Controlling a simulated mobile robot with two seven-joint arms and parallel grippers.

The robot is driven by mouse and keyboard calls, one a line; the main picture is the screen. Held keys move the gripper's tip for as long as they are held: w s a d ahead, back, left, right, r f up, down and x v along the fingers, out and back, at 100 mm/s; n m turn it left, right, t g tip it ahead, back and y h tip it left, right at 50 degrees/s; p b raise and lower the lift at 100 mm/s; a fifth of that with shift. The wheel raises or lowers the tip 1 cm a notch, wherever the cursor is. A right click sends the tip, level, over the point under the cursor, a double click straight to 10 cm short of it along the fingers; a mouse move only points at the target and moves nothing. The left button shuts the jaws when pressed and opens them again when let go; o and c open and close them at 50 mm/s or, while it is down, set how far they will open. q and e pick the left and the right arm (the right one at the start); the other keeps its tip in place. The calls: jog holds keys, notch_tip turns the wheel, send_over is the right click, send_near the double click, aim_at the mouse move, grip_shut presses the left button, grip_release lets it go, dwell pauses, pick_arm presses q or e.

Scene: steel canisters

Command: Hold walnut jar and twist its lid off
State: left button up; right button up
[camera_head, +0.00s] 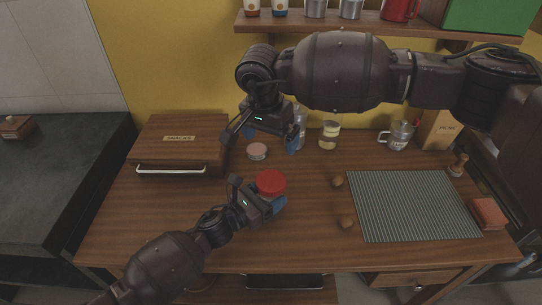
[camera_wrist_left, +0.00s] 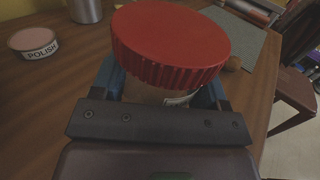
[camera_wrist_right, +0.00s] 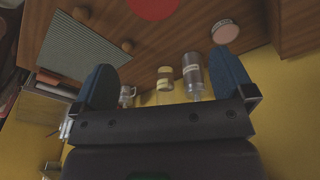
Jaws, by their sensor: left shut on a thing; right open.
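The walnut jar has a ribbed red lid (camera_head: 271,183), which sits on top of it. In the left wrist view the red lid (camera_wrist_left: 170,42) fills the upper middle, with a bit of the jar body (camera_wrist_left: 182,98) and its pale label below it. My left gripper (camera_head: 266,206) is shut around the jar body below the lid, and the jar stands on the table. My right gripper (camera_head: 271,142) is open and empty, above the table behind the jar. In the right wrist view the lid (camera_wrist_right: 153,6) shows at the top edge, beyond the open fingers.
A round polish tin (camera_head: 257,151) stands behind the jar. A bottle (camera_head: 300,125), a yellow-labelled jar (camera_head: 329,135) and a metal mug (camera_head: 398,135) stand at the back. Walnuts (camera_head: 347,222) and a striped mat (camera_head: 412,205) lie right. A wooden box (camera_head: 180,145) stands left.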

aim_at(271, 180)
jog(key=f+m, duration=0.1)
jog(key=m, duration=0.7)
jog(key=d+f+m, duration=0.1)
jog(key=m, duration=0.7)
jog(key=s+f+m, duration=0.1)
jog(key=m, duration=0.7)
jog(key=shift+d+m+g, duration=0.2)
jog(key=shift+m+g, duration=0.2)
jog(key=m, duration=0.4)
jog(key=shift+s+a+f, duration=0.1)
jog(key=shift+s+f, duration=0.05)
jog(key=shift+f, duration=0.2)
jog(key=m, duration=0.4)
jog(key=m+y, duration=0.1)
jog(key=shift+s+a+f+m, duration=0.1)
jog(key=shift+a+m, duration=0.25)
jog(key=shift+m, duration=0.05)
jog(key=m, duration=0.4)
jog(key=shift+a, duration=0.15)
jog(key=shift+f, duration=4)
